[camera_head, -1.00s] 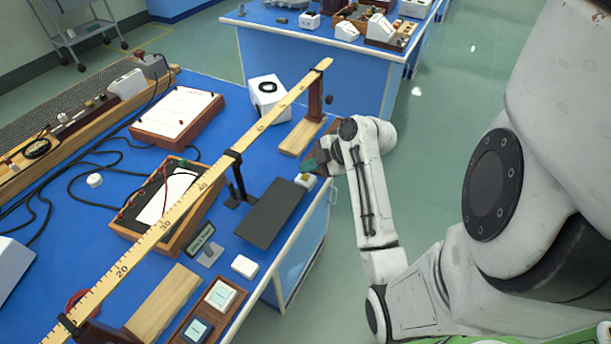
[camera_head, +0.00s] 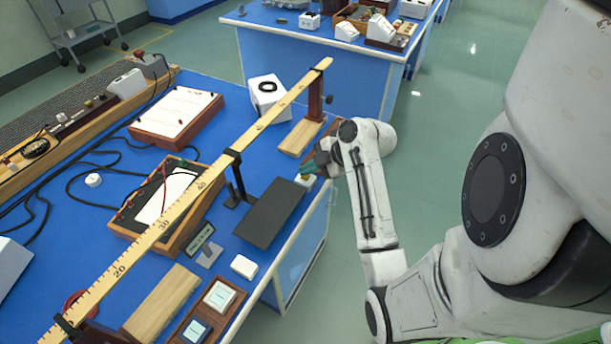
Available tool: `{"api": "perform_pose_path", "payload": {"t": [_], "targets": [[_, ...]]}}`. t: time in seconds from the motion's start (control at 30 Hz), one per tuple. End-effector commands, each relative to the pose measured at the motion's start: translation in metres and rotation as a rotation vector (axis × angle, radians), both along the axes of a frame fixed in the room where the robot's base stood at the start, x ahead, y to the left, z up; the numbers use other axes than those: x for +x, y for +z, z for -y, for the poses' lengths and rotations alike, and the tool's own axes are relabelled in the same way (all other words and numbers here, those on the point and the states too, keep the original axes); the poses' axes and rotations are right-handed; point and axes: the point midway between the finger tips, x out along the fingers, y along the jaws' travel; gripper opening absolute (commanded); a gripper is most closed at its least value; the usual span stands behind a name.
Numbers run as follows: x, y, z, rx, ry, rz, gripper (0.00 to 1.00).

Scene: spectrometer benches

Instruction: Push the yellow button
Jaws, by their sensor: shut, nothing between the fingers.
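A small pale box (camera_head: 304,181) sits at the right edge of the blue bench, beyond the dark grey plate. Its top looks slightly yellowish, and it is the only likely yellow button I see. My gripper (camera_head: 308,168) is shut and empty, with its green fingertips right at the top of this box. The fingers and wrist hide part of the box top. I cannot tell whether the tips touch the button or whether it is pressed down.
A long yellow ruler beam (camera_head: 180,205) runs diagonally above the blue bench. The dark plate (camera_head: 270,212) lies near the box. A wooden block (camera_head: 299,138) with an upright post stands just behind. A white block (camera_head: 244,266) lies nearer. Green floor at right is free.

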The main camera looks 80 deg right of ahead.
Motion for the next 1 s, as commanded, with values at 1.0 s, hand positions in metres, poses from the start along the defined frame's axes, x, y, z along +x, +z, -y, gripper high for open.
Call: {"api": "perform_pose_path", "payload": {"t": [1.0], "targets": [[0.0000, -0.0092, -0.0002, 0.001, 0.001, -0.001, 0.00]]}}
